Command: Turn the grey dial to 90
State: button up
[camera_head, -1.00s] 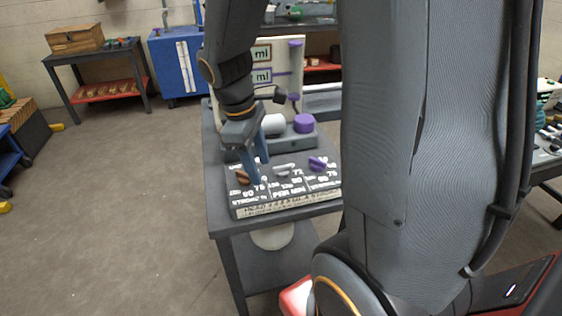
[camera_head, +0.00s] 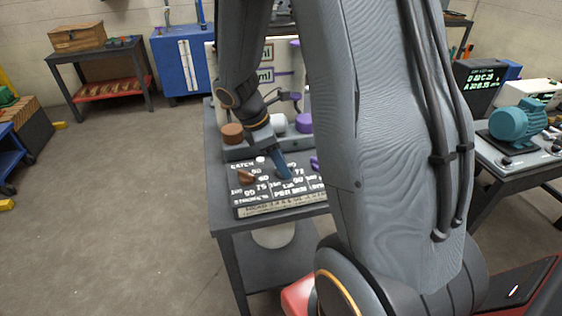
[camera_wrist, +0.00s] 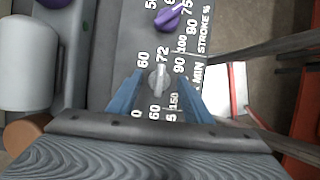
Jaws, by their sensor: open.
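The grey dial (camera_wrist: 158,80) shows in the wrist view as a small elongated knob on a dark panel. It lies between the two fingertips of my open gripper (camera_wrist: 157,84), with a gap visible on each side. Its long axis runs roughly up and down in that picture. White numbers such as 60, 72, 90 and 150 are printed around it; which one it points at I cannot tell. In the head view my gripper (camera_head: 283,173) is low over the middle of the dark panel (camera_head: 241,209) and hides the grey dial.
A brown dial (camera_head: 246,178) is left of my gripper and a purple dial (camera_wrist: 168,18) is on the other side. Behind the panel stand a brown cap (camera_head: 232,132), a white cylinder (camera_head: 279,123) and a purple cap (camera_head: 304,122). Open floor lies left of the table.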

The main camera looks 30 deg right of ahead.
jog(key=shift+f, duration=0.15)
jog(key=c, duration=1)
jog(key=shift+c, duration=0.2)
jog(key=shift+m, duration=0.4)
jog(key=m+p, duration=0.1)
jog(key=m+g+p, duration=0.1)
jog(key=m, duration=0.1)
jog(key=shift+w+d+m+g+y, duration=0.15)
jog(key=shift+w+m+g+y, duration=0.05)
jog(key=shift+m+g+y, duration=0.1)
jog(key=shift+w+d+m+g+y+p, duration=0.1)
jog(key=shift+m+g+y+p, duration=0.2)
jog(key=shift+m, duration=0.8)
jog(key=shift+m+g+y+p, duration=0.2)
jog(key=shift+m+y+p, duration=0.2)
jog(key=shift+m, duration=0.7)
jog(key=o, duration=1)
